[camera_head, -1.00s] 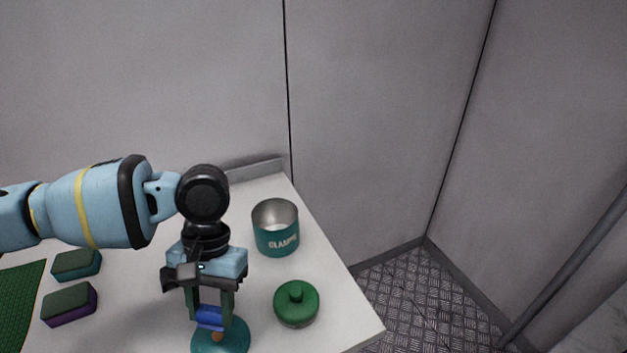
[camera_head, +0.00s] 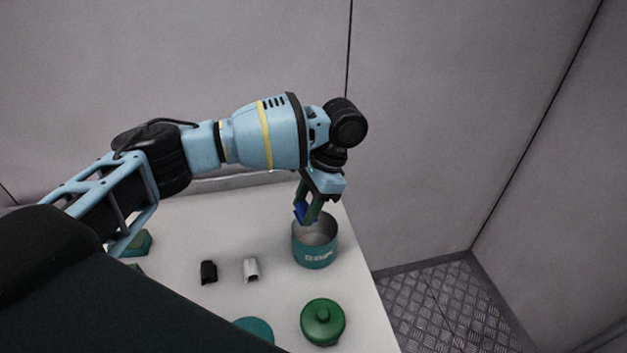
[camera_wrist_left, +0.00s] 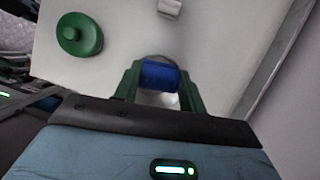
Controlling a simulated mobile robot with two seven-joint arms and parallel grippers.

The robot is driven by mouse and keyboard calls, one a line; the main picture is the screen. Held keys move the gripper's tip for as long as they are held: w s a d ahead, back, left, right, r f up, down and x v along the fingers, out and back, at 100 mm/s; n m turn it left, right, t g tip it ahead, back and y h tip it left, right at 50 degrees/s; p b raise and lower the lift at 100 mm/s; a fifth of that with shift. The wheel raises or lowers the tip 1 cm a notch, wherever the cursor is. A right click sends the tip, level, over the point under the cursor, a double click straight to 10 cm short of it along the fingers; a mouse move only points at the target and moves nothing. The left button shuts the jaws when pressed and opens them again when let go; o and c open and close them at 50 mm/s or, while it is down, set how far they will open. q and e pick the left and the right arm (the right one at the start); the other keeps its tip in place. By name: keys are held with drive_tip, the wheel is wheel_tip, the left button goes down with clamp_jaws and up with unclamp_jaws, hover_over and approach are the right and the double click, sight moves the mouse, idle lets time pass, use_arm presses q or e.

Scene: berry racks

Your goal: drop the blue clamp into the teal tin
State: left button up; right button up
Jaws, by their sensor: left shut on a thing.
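The teal tin (camera_head: 315,254) stands open and upright near the right edge of the white table in the head view. My left gripper (camera_head: 307,218) is over the tin's mouth, pointing down. It is shut on the blue clamp (camera_head: 299,212), which shows at the tin's rear left rim in the head view. In the left wrist view the blue clamp (camera_wrist_left: 160,75) sits between the two green fingers (camera_wrist_left: 158,84). The tin is mostly hidden behind the clamp and fingers there. I cannot tell whether the clamp is below the rim. My right gripper is not in view.
A teal disc (camera_head: 254,329) is partly hidden at the front. A wall runs behind the white table (camera_head: 215,310).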

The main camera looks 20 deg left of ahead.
use_arm(q)
drive_tip(key=shift+w+r+m, duration=0.3)
drive_tip(key=shift+w+r, duration=0.05)
drive_tip(key=shift+w, duration=0.35)
drive_tip(key=shift+f, duration=0.1)
drive_tip(key=shift+s+f, duration=0.1)
drive_tip(key=shift+s, duration=0.15)
drive_tip(key=shift+f, duration=0.85)
wheel_tip(320, 180, down, 3)
drive_tip(key=shift+b, duration=0.75)
drive_tip(key=shift+w+f, duration=0.1)
drive_tip(key=shift+f, duration=0.45)
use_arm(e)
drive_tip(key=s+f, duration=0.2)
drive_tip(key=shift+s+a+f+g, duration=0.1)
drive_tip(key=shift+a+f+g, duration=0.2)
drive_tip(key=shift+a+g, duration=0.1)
